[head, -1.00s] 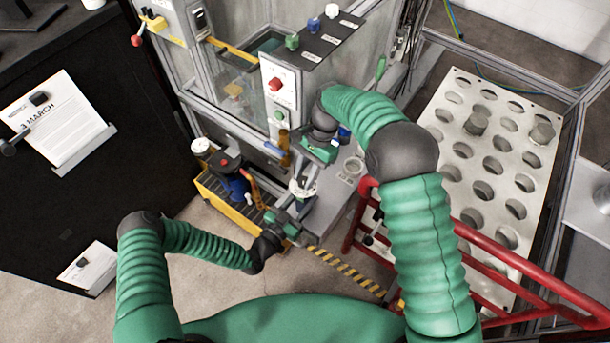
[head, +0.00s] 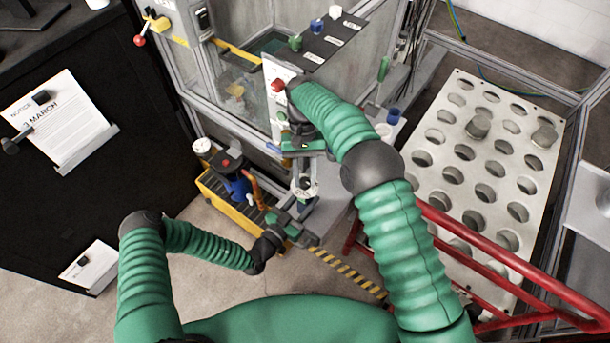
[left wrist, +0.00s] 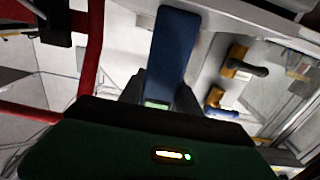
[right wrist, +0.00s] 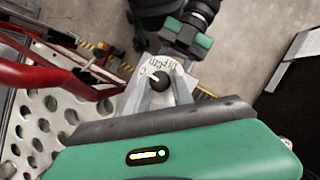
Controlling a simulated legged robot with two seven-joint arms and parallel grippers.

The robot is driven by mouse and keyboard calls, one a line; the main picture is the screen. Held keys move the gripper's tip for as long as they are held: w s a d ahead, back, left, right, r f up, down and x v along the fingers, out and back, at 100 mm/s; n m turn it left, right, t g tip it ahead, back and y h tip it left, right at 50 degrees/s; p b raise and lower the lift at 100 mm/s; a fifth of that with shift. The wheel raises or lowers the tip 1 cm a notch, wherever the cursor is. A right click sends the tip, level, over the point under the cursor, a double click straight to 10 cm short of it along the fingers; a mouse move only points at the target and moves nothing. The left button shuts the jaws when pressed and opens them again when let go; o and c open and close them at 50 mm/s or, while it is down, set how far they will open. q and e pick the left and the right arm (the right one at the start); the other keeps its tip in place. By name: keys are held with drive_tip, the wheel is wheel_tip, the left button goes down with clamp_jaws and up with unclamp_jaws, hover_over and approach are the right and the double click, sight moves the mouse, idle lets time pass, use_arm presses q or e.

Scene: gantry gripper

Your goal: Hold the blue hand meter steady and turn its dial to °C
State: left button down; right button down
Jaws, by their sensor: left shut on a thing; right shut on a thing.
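The hand meter (head: 305,186) shows its pale dial face in the head view; its blue body (left wrist: 173,48) rises between my left fingers in the left wrist view. My left gripper (head: 297,212) is shut on the meter from below. My right gripper (head: 303,178) comes down from above, shut on the dark dial knob. In the right wrist view the dial knob (right wrist: 159,79) sits between the fingertips of my right gripper (right wrist: 162,92). A light mark on the knob lies on its left side, towards a "C" on the face. Other lettering is partly hidden.
A yellow tool tray (head: 222,204) stands left of the meter. The machine panel with its red knob (head: 278,85) is behind my right wrist. A red rail (head: 480,245) and a plate with holes (head: 470,150) are on the right.

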sight(304, 178)
use_arm(q)
drive_tip(key=shift+s+d+f, duration=0.1)
use_arm(e)
drive_tip(key=shift+w+n, duration=0.15)
drive_tip(key=shift+n, duration=0.35)
drive_tip(key=c, duration=1.5)
unclamp_jaws()
drive_tip(key=o, duration=0.4)
wheel_tip(304, 178, up, 10)
drive_tip(key=shift+a, duration=0.1)
use_arm(q)
drive_tip(key=c, duration=0.8)
unclamp_jaws()
